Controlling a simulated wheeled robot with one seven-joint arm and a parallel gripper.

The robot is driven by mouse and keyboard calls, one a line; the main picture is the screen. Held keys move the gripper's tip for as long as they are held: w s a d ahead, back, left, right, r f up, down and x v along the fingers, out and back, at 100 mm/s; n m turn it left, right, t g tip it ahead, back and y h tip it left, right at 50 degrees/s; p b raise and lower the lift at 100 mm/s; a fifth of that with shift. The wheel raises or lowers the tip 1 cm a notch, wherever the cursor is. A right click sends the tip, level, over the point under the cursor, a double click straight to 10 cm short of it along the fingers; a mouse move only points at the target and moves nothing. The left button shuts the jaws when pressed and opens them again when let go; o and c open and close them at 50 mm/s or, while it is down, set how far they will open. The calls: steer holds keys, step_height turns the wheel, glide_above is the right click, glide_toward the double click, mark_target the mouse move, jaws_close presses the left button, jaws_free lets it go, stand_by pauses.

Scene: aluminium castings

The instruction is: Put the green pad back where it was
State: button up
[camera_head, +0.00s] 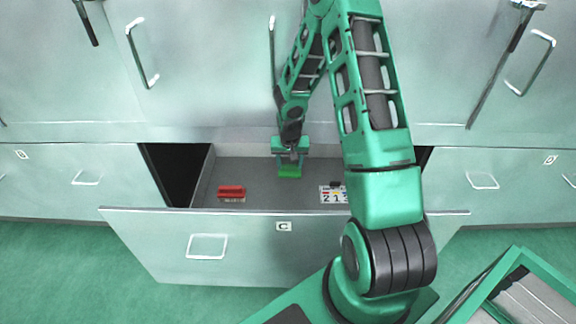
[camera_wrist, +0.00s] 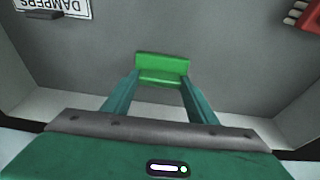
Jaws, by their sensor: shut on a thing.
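The green pad (camera_head: 289,171) is inside the open drawer C (camera_head: 262,192), near its back and middle. My gripper (camera_head: 290,158) reaches down into the drawer and is shut on the pad. In the wrist view the green pad (camera_wrist: 162,68) sits between the two fingertips of my gripper (camera_wrist: 160,80), above or on the grey drawer floor. I cannot tell whether the pad touches the floor.
A red object (camera_head: 231,191) lies at the left of the drawer. A white label reading DAMPERS (camera_wrist: 52,5) shows in the wrist view. Drawer floor around the pad is clear.

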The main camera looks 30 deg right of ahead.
steer(key=o, duration=1.3)
steer(key=shift+s+r, duration=0.1)
steer(key=shift+r, duration=0.35)
steer(key=s+a, duration=0.2)
steer(key=s, duration=0.1)
steer(key=s+a, duration=0.5)
steer(key=s, duration=0.1)
steer(key=shift+s+a+r, duration=0.1)
steer(key=shift+s+a, duration=0.05)
steer(key=shift+s, duration=0.2)
steer(key=s+d+r+g, duration=0.1)
steer(key=s+d+r, duration=0.3)
steer(key=r, duration=0.5)
steer(key=s+d+r+g, duration=0.1)
steer(key=s+d+r, duration=0.1)
steer(key=s+r, duration=0.55)
steer(key=s+a+r+y, duration=0.2)
steer(key=s+a+r, duration=0.2)
steer(key=s+r, duration=0.9)
steer(key=shift+s+r, duration=0.3)
steer(key=shift+s, duration=0.7)
